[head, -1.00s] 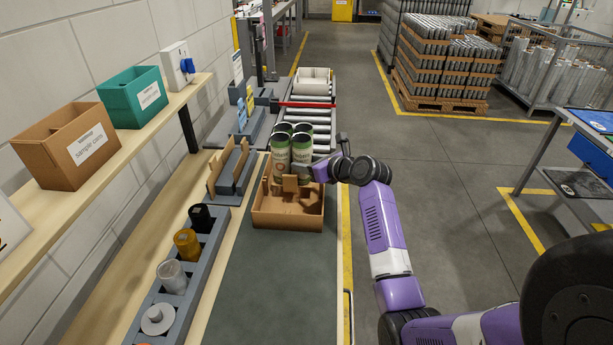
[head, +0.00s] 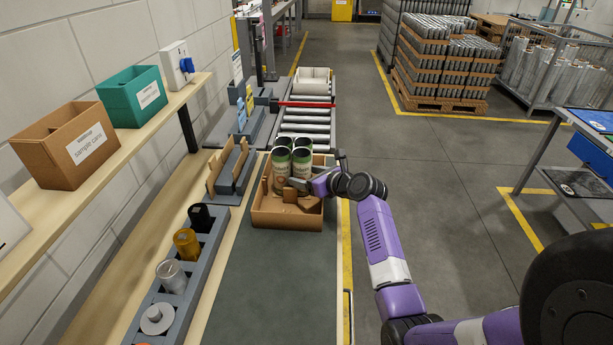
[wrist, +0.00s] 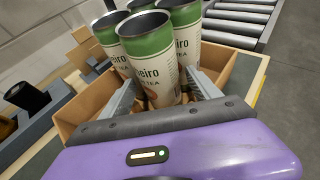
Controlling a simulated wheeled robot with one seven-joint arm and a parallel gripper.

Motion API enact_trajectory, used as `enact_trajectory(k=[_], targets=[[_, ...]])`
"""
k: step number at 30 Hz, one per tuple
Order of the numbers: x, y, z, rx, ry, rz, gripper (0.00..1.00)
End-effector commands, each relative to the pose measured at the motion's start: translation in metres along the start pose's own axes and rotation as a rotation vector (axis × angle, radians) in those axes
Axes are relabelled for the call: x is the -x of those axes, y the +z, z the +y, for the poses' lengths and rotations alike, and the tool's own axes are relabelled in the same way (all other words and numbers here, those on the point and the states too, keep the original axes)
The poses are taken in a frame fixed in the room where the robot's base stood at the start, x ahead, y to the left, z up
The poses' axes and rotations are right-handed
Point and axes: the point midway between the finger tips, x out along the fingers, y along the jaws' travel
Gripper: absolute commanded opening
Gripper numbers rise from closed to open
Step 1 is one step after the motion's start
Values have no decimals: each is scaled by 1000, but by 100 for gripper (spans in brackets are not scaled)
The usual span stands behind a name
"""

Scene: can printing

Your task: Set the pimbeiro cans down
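The pimbeiro cans (head: 282,168), green-topped with pale labels, stand upright in a tight cluster inside the open cardboard box (head: 285,217). Their open tops show in the wrist view, with the nearest can (wrist: 158,65) in the middle. My gripper (head: 297,184) reaches in from the right over the box's near part. In the wrist view its two grey fingers (wrist: 163,88) lie on either side of the nearest can, close against it, and appear shut on it. The can bottoms are hidden, so I cannot tell if they touch the box floor.
A roller conveyor (head: 306,118) with a red bar lies behind the box. A grey rack (head: 165,290) of small containers is at the left front, and a grey fixture (head: 233,168) stands left of the box. The dark worktop (head: 270,290) in front is clear.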

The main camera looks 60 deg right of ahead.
Motion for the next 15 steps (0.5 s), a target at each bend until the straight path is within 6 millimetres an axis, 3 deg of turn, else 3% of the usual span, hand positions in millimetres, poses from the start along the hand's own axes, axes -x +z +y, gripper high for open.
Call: enact_trajectory(k=[10, 15], targets=[[2, 4, -1, 2, -1, -1, 71], [21, 2, 0, 1, -1, -2, 71]])
